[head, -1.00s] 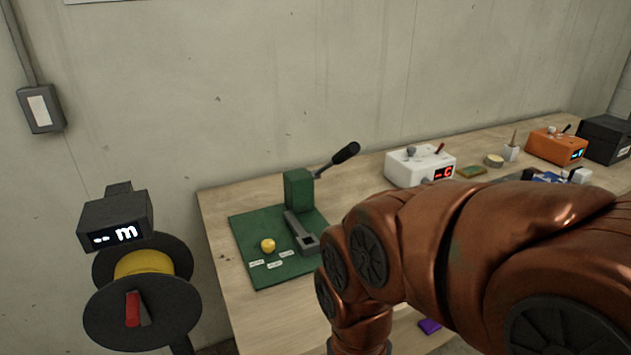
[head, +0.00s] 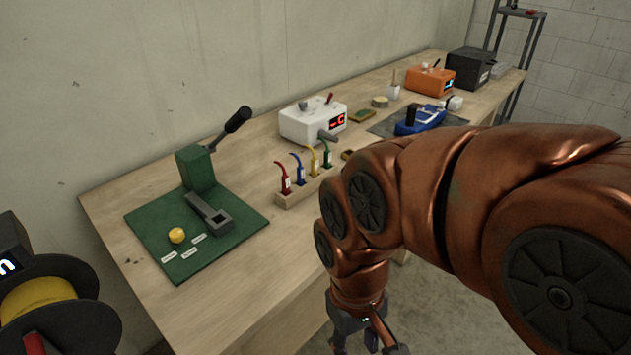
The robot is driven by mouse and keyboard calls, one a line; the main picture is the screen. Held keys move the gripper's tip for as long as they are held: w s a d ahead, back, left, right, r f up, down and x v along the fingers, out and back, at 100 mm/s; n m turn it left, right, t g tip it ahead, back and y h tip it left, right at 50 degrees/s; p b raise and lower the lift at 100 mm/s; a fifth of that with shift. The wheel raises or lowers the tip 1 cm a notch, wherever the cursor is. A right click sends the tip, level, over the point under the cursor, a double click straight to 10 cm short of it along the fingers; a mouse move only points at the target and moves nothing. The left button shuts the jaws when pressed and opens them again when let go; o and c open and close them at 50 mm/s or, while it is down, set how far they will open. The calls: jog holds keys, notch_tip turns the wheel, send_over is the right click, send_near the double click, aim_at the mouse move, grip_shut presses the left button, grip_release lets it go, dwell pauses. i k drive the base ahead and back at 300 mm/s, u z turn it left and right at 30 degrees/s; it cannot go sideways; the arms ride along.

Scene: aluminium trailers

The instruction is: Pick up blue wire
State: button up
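A blue wire (head: 299,168) with a white tag stands upright in a small wooden rack (head: 292,199) on the workbench. A red wire (head: 284,177) stands to its left, a yellow wire (head: 313,161) and a green wire (head: 327,152) to its right. My gripper (head: 372,348) hangs at the bottom of the picture, in front of the bench and well apart from the wires. Its fingers are partly cut off by the lower edge. I cannot tell whether they are open.
A green lever press (head: 150,227) with a yellow knob stands left of the rack. Behind it are a white box (head: 304,124) with a red display and an orange box (head: 424,80). A blue device (head: 420,122) lies farther right. A yellow spool (head: 38,300) stands at lower left.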

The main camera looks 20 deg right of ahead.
aim_at(301, 170)
jog(key=z, duration=0.75)
jog(key=i, duration=0.2)
jog(key=z, duration=1.65)
jog(key=k, duration=1.1)
jog(key=u, duration=2.1)
jog(key=i, duration=0.45)
